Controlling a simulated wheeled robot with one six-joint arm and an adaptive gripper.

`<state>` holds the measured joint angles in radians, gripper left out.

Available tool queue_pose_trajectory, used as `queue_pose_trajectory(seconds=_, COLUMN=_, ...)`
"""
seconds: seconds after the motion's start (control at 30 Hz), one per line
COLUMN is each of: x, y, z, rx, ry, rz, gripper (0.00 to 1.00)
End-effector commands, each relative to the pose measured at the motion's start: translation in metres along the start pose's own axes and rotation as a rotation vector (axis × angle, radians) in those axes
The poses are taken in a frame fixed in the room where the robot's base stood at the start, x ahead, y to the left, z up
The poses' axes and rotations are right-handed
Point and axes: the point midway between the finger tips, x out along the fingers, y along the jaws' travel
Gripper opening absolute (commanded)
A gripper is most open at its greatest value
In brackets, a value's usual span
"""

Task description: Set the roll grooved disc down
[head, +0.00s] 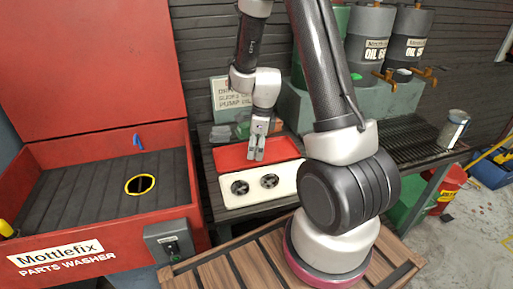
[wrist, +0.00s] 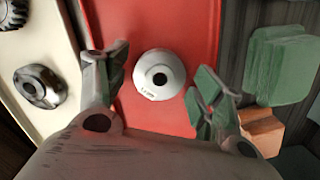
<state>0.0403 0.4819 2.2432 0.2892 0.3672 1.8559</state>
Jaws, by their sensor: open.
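A pale grey disc (wrist: 160,75) with a dark centre hole lies on the red tray (wrist: 185,18) in the wrist view; it appears to be the roll grooved disc. Small lettering on its rim is too small to read. My gripper (wrist: 159,68) is open, with one finger on each side of the disc and gaps between. In the head view my gripper (head: 256,154) points down over the red tray (head: 285,147), and the disc cannot be made out there. Whether the fingers are level with the disc or above it, I cannot tell.
A cream tray (head: 280,194) in front holds two dark round parts, a toothed gear (wrist: 14,14) and a dark disc (wrist: 40,87). Green blocks (wrist: 283,65) and an orange-brown block (wrist: 262,130) lie right of the red tray. A red parts washer (head: 110,235) stands left.

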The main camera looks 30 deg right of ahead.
Motion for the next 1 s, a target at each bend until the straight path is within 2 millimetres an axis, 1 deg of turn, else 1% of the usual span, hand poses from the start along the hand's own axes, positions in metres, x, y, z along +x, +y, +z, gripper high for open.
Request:
queue_pose_trajectory(seconds=0.07, x=-0.006, y=-0.001, z=0.001, rx=-0.001, ry=-0.001, rz=-0.002, gripper=0.67)
queue_pose_trajectory(seconds=0.17, x=-0.023, y=-0.001, z=0.001, rx=-0.001, ry=-0.003, rz=-0.004, gripper=0.67)
queue_pose_trajectory(seconds=0.4, x=-0.078, y=-0.001, z=0.001, rx=-0.001, ry=-0.004, rz=-0.005, gripper=0.67)
queue_pose_trajectory(seconds=0.5, x=-0.097, y=-0.001, z=0.001, rx=0.000, ry=-0.002, rz=-0.005, gripper=0.67)
queue_pose_trajectory(seconds=0.6, x=-0.111, y=-0.001, z=0.000, rx=0.000, ry=-0.002, rz=-0.003, gripper=0.67)
queue_pose_trajectory(seconds=0.73, x=-0.123, y=0.001, z=0.000, rx=-0.021, ry=-0.003, rz=-0.005, gripper=0.67)
queue_pose_trajectory(seconds=0.77, x=-0.128, y=0.003, z=0.000, rx=-0.046, ry=-0.004, rz=-0.009, gripper=0.67)
queue_pose_trajectory(seconds=0.87, x=-0.154, y=0.014, z=-0.003, rx=-0.216, ry=-0.010, rz=-0.037, gripper=0.67)
queue_pose_trajectory(seconds=0.97, x=-0.193, y=0.037, z=-0.011, rx=-0.522, ry=-0.009, rz=-0.086, gripper=0.67)
queue_pose_trajectory(seconds=1.0, x=-0.209, y=0.048, z=-0.015, rx=-0.670, ry=-0.002, rz=-0.110, gripper=0.67)
